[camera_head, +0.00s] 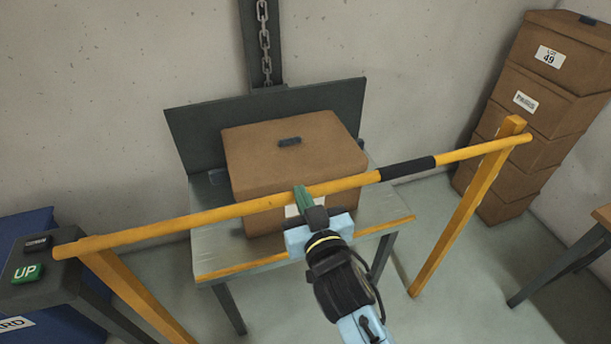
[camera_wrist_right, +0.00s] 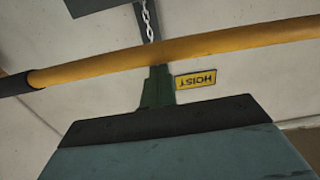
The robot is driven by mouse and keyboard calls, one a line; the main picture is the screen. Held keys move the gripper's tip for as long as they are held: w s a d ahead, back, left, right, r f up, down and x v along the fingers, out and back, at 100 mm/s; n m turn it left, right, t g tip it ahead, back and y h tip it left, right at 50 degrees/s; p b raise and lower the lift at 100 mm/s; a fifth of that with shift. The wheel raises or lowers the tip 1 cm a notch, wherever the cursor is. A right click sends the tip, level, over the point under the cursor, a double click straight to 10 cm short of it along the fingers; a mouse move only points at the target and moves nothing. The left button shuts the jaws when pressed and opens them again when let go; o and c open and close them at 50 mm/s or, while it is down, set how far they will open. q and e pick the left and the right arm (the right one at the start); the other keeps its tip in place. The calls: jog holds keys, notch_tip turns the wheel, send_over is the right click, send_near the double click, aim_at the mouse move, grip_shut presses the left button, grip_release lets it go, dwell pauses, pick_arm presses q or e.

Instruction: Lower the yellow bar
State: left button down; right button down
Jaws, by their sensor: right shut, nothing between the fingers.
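The yellow bar (camera_head: 225,212) lies across two yellow posts in the head view, in front of a brown box. A black grip sleeve (camera_head: 407,168) is on its right part. The bar also crosses the right wrist view (camera_wrist_right: 180,48), with the black sleeve at its left end. My right gripper (camera_head: 301,197) has green fingers, shut with nothing between them. The fingertips are close to the bar near its middle, left of the sleeve; I cannot tell whether they touch it. The fingers also show below the bar in the right wrist view (camera_wrist_right: 158,85). My left gripper is not in view.
The brown box (camera_head: 290,145) stands on a grey hoist platform (camera_head: 215,255) behind the bar. A chain (camera_head: 264,40) hangs above it. A control stand with a green UP button (camera_head: 27,273) is at the left. Stacked boxes (camera_head: 530,100) stand at the right, near a table (camera_head: 580,255).

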jog(key=s+d+r+p, duration=0.3)
jog(key=s+r, duration=0.1)
jog(key=s, duration=0.6)
jog(key=shift+s+d+r, duration=0.15)
jog(key=shift+d+r, duration=0.05)
jog(key=s+d+f+g+h+b, duration=0.1)
jog(key=s+d+f+g, duration=0.15)
jog(key=f, duration=1.05)
jog(key=s+d+f+g+h+b, duration=0.1)
jog(key=s+d+f+g, duration=0.15)
jog(key=f, duration=1.05)
jog(key=s+d+f+g+h+b, duration=0.1)
jog(key=s+f+g, duration=0.2)
jog(key=f, duration=1)
jog(key=s+d+f+g+h, duration=0.1)
jog(key=s+d+f+g, duration=0.1)
jog(key=s+d+f, duration=0.3)
jog(key=s+d+f+m+g+b, duration=0.1)
jog(key=s+d+f+g, duration=0.2)
jog(key=s+d+f, duration=0.2)
jog(key=s+d+f+g+h+b, duration=0.1)
jog(key=s+d+f+g, duration=0.2)
jog(key=s+d+f, duration=0.3)
jog(key=s+f, duration=0.4)
jog(key=s, duration=0.4)
jog(key=shift+s+m+h, duration=0.25)
jog(key=shift+m+h, duration=0.05)
